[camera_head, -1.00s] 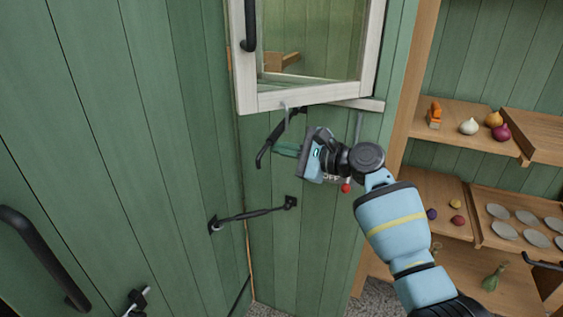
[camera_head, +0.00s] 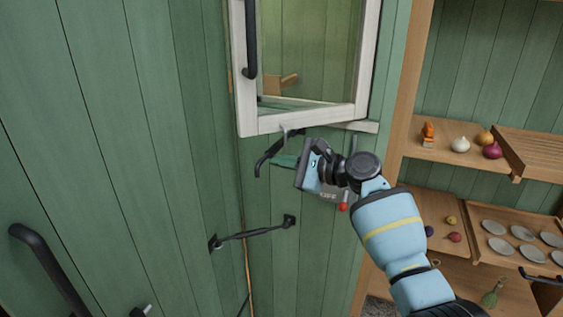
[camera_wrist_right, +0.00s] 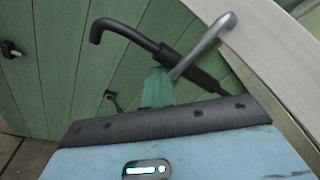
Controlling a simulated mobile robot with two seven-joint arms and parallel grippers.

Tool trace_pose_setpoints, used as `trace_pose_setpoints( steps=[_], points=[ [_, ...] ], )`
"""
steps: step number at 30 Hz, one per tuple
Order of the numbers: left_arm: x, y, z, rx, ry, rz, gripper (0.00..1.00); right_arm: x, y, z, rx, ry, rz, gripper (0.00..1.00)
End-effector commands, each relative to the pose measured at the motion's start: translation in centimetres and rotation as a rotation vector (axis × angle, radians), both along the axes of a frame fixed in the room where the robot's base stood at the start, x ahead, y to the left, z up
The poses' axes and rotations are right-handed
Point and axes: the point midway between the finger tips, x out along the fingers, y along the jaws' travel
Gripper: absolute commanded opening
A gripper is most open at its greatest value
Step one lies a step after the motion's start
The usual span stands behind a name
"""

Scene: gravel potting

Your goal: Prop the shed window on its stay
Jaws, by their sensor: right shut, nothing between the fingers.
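The shed window (camera_head: 305,118) has a white frame and stands over the green wall. Its black stay (camera_head: 268,158), with a bent end, slants down to the left below the bottom rail; it crosses the top of the right wrist view (camera_wrist_right: 140,38). A grey metal peg (camera_wrist_right: 208,45) crosses the stay there and shows under the rail in the head view (camera_head: 285,134). My right gripper (camera_head: 277,161) is shut and empty. Its teal fingertips (camera_wrist_right: 159,78) are right by the stay; I cannot tell if they touch. My left gripper is out of view.
A black hooked bar (camera_head: 252,233) spans the corner below. A large black handle (camera_head: 45,268) is at lower left. Shelves (camera_head: 462,168) with bulbs and a tray of pale discs stand at right. A box marked OFF (camera_head: 328,196) is behind my right wrist.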

Motion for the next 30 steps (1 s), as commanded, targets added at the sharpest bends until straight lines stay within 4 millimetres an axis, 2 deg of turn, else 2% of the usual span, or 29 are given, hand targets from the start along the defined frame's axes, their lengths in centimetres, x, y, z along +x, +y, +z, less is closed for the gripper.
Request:
trace_pose_setpoints(
  steps=[1,5,11,15,21,30],
  points=[
    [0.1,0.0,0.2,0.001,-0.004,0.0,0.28,0.0,0.1,1.9,0.019,-0.024,-0.002,0.0],
    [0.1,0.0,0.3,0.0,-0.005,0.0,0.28,-0.1,-0.2,2.0,0.02,-0.025,-0.003,0.0],
    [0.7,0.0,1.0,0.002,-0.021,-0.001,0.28,-0.9,-2.5,2.3,0.017,-0.026,-0.007,0.0],
    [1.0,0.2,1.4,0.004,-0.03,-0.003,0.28,-1.8,-4.6,1.9,0.012,-0.018,-0.006,0.0],
    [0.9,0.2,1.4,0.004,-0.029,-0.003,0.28,-2.7,-6.6,1.2,0.005,-0.006,-0.002,0.0],
    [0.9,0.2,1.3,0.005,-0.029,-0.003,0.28,-3.0,-7.3,0.4,-0.003,0.0,-0.006,0.0]
  ],
)
